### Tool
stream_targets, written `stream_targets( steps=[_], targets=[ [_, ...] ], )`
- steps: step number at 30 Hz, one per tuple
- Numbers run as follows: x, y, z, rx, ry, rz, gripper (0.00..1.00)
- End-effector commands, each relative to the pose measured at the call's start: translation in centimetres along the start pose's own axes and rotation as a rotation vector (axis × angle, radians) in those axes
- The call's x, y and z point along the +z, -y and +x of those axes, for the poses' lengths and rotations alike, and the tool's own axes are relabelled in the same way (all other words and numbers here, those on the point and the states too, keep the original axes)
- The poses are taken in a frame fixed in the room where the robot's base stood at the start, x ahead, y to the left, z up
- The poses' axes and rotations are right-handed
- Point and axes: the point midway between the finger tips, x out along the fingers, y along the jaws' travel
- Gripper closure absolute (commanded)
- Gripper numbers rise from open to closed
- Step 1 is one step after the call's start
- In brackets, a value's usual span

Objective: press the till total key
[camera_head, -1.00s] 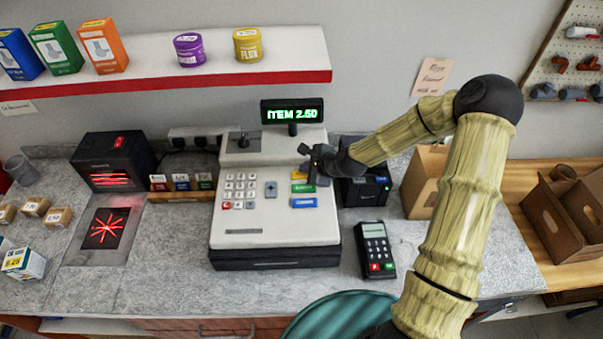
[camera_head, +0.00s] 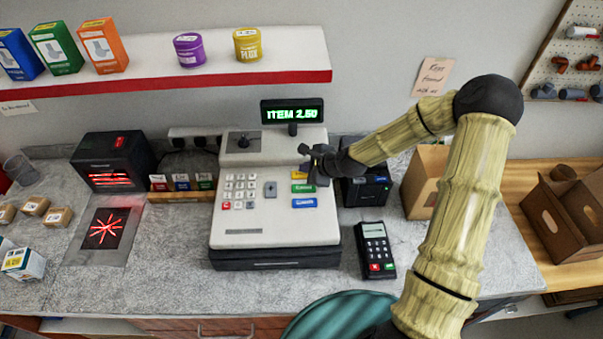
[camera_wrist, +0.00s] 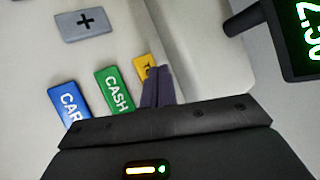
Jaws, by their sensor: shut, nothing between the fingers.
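The till (camera_head: 250,215) stands on the counter, and its display (camera_head: 292,112) reads "ITEM 2.50" in green. At the right of its sloped face are a yellow key (camera_head: 298,175), a green key (camera_head: 303,188) and a blue key (camera_head: 304,203). In the wrist view the yellow key (camera_wrist: 145,65) shows a "T" and is partly hidden behind my fingers; the green key (camera_wrist: 115,92) reads CASH and the blue key (camera_wrist: 72,103) starts "CAR". My gripper (camera_head: 313,180) is shut and empty, its fingertips (camera_wrist: 157,74) over or beside the yellow key. I cannot tell whether they touch it.
A black box (camera_head: 366,186) stands right behind my gripper, with a card terminal (camera_head: 376,250) in front. A scanner plate (camera_head: 105,228) and small boxes lie left. A red-edged shelf (camera_head: 200,85) runs above. The counter front left of the till is clear.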

Motion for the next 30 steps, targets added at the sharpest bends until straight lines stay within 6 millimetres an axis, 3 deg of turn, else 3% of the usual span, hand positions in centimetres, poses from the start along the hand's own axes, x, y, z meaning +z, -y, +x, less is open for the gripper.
stream_targets(
  steps=[30],
  targets=[
    [-0.49, -0.49, 0.65, 0.000, 0.000, 0.000, 1.00]
  ],
)
